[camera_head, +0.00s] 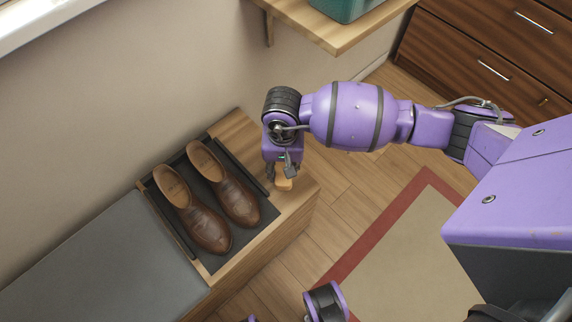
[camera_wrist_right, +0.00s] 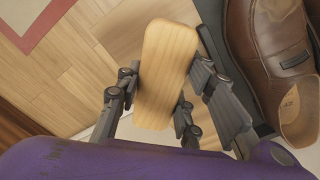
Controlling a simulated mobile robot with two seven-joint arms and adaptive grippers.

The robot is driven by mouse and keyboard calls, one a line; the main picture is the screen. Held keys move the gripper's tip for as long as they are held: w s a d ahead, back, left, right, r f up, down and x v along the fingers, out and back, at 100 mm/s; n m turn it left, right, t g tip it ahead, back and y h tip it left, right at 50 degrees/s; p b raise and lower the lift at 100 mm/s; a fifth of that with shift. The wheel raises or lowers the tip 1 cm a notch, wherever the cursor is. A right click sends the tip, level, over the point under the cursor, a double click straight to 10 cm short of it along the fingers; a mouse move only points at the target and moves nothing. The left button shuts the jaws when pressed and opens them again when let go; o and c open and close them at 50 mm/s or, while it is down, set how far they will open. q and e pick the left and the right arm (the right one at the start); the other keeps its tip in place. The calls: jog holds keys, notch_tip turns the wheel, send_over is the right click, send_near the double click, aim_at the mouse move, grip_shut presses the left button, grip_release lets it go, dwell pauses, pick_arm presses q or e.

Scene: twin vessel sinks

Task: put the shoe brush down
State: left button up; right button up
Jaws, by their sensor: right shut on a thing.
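The shoe brush, with a pale wooden back, shows large in the right wrist view (camera_wrist_right: 166,70) and as a small tan piece in the head view (camera_head: 284,184). My right gripper (camera_head: 284,172) is shut on it, with fingers on both sides of the brush in the wrist view (camera_wrist_right: 160,105). It holds the brush over the right end of the wooden bench (camera_head: 298,193), beside the shoe tray. Whether the brush touches the wood cannot be told. The bristles are hidden.
Two brown shoes (camera_head: 232,195) lie in a dark tray (camera_head: 256,221) on the bench, left of the gripper. A grey cushion (camera_head: 105,260) covers the bench's left part. A wooden shelf (camera_head: 345,38) with a green box is above. A red-bordered rug (camera_head: 400,240) lies on the floor.

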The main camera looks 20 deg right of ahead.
jog(key=shift+w+f, duration=0.2)
notch_tip(320, 180, down, 4)
jog(key=shift+w+r+b, duration=0.15)
jog(key=shift+r+b, duration=0.1)
jog(key=shift+b, duration=0.15)
pick_arm(q)
jog(key=shift+w+f, duration=0.3)
jog(key=shift+w, duration=0.1)
pick_arm(e)
jog(key=shift+r, duration=0.1)
pick_arm(q)
jog(key=shift+s+f, duration=0.1)
pick_arm(e)
jog(key=o, duration=1.1)
pick_arm(q)
jog(key=shift+s+a, duration=0.1)
jog(key=shift+s, duration=0.1)
